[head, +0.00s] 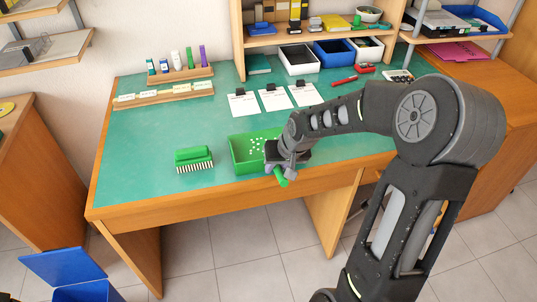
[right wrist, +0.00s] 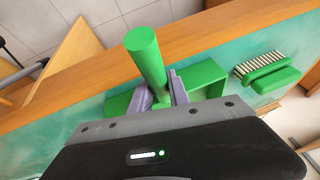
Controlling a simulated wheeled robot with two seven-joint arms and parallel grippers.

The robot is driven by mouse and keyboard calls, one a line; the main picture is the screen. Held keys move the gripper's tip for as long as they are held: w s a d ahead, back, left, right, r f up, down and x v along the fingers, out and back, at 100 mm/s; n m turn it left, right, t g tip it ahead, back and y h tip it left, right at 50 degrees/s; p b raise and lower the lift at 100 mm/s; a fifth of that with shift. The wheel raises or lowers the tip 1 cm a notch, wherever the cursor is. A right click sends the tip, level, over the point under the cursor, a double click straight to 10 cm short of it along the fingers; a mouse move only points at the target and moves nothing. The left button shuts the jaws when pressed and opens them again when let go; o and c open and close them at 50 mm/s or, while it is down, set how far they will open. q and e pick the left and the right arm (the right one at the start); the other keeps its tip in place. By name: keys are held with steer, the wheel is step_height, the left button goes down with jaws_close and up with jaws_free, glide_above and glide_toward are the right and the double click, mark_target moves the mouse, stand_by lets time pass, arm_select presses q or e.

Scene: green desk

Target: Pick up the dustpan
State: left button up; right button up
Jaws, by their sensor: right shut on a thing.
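The green dustpan (head: 244,152) is at the front edge of the green desk, with several small white bits in its pan. Its handle (head: 280,176) points toward the desk's front edge. My right gripper (head: 284,168) is shut on the handle. In the right wrist view the two fingers of my right gripper (right wrist: 162,92) clasp the round green handle (right wrist: 146,55), and part of the pan (right wrist: 208,80) shows behind. I cannot tell whether the pan touches the desk. My left gripper is not in view.
A green brush (head: 194,159) with pale bristles lies left of the dustpan; it also shows in the right wrist view (right wrist: 268,72). Clipboards with paper (head: 275,98) lie behind. Marker racks (head: 163,93) stand at the back left. The desk's left front is clear.

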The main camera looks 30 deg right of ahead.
jaws_close()
step_height(320, 180, up, 10)
steer(key=shift+r, duration=0.1)
stand_by(0.5)
stand_by(0.5)
